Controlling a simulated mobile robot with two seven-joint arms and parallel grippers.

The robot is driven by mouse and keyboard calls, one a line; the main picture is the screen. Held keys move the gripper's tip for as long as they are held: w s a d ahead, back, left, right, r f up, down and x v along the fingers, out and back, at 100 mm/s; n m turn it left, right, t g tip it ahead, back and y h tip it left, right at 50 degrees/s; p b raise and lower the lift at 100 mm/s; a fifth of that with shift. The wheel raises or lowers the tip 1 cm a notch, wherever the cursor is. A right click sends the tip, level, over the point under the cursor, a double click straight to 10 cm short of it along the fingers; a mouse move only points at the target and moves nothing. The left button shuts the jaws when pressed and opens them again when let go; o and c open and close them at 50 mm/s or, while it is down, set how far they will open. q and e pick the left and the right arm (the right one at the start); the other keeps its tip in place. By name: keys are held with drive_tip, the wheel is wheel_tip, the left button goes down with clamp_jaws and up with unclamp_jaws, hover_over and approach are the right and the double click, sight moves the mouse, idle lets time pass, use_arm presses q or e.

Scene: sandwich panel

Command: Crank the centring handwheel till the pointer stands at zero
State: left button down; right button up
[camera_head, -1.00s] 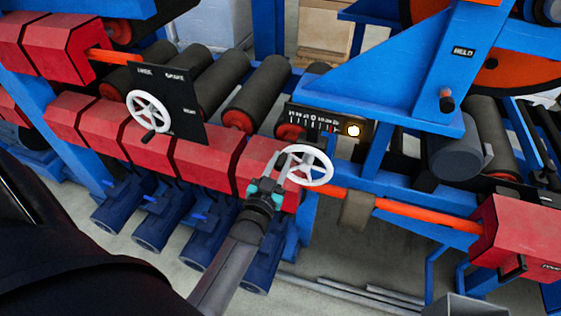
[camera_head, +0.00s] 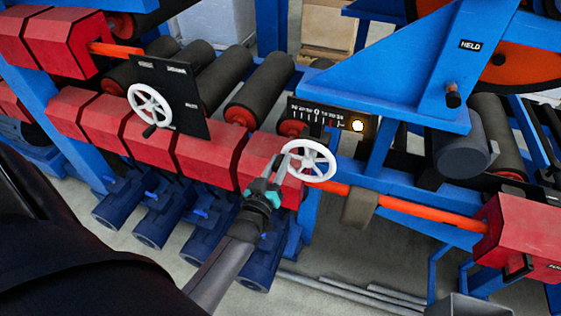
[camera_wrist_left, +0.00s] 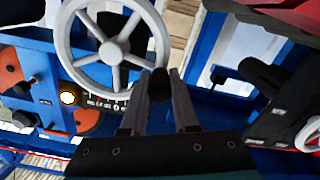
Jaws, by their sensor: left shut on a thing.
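The white spoked handwheel (camera_head: 326,175) stands in front of the scale plate in the head view. It fills the upper left of the left wrist view (camera_wrist_left: 63,42). My left gripper (camera_head: 281,165) is at its left edge, and its fingers are shut on the wheel's dark crank knob (camera_wrist_left: 160,85). The black scale plate (camera_head: 318,113) with white marks is just behind and above the wheel. Its pointer is too small to read against zero. The plate shows partly, upside down, behind the rim in the wrist view. My right gripper is not in view.
A lit round lamp (camera_head: 357,125) is right of the scale. A second white handwheel (camera_head: 149,104) is on a black panel (camera_head: 186,100) at the left. Red housings, dark rollers and blue frame beams (camera_head: 395,90) crowd around. An orange bar (camera_head: 420,212) runs right of the wheel.

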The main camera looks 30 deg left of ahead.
use_arm(q)
wheel_tip(320, 180, down, 2)
drive_tip(key=n+b, duration=0.1)
drive_tip(key=n, duration=0.2)
drive_tip(key=w+d+f+n+b, duration=0.1)
drive_tip(key=d+f+n+b, duration=0.4)
drive_tip(key=n, duration=1.1)
drive_tip(key=shift+w+d+f+n+b, duration=0.35)
drive_tip(key=shift+d+b, duration=0.3)
drive_tip(key=shift+b, duration=1.05)
drive_tip(key=shift+s, duration=0.1)
drive_tip(key=c, duration=0.7)
unclamp_jaws()
drive_tip(key=shift+s, duration=0.1)
